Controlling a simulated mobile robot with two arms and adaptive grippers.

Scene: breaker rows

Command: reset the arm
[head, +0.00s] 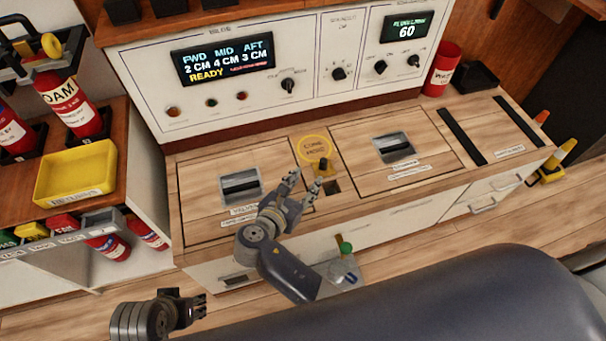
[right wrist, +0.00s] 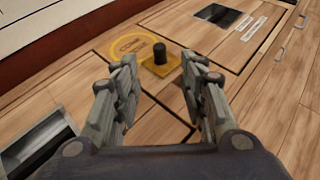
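My right gripper (head: 304,182) is above the wooden console; it also shows in the right wrist view (right wrist: 156,86). Its fingers are apart with nothing between them. Just beyond its fingertips stands a short black knob (right wrist: 160,53) on a yellow square base (right wrist: 161,66); it also shows in the head view (head: 323,165). The knob appears upright, with no finger visibly touching it. A yellow ring with lettering (head: 314,149) is marked on the wood behind it. My left gripper (head: 205,306) is low at the left, empty as far as shows; its finger gap is unclear.
A display panel (head: 222,61) reads FWD, MID, AFT and READY; another display (head: 407,28) reads 60. Recessed handles (head: 240,184) (head: 393,148) sit either side of the knob. A yellow tray (head: 77,174) and red extinguishers (head: 71,104) are at left. A red can (head: 442,70) stands at right.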

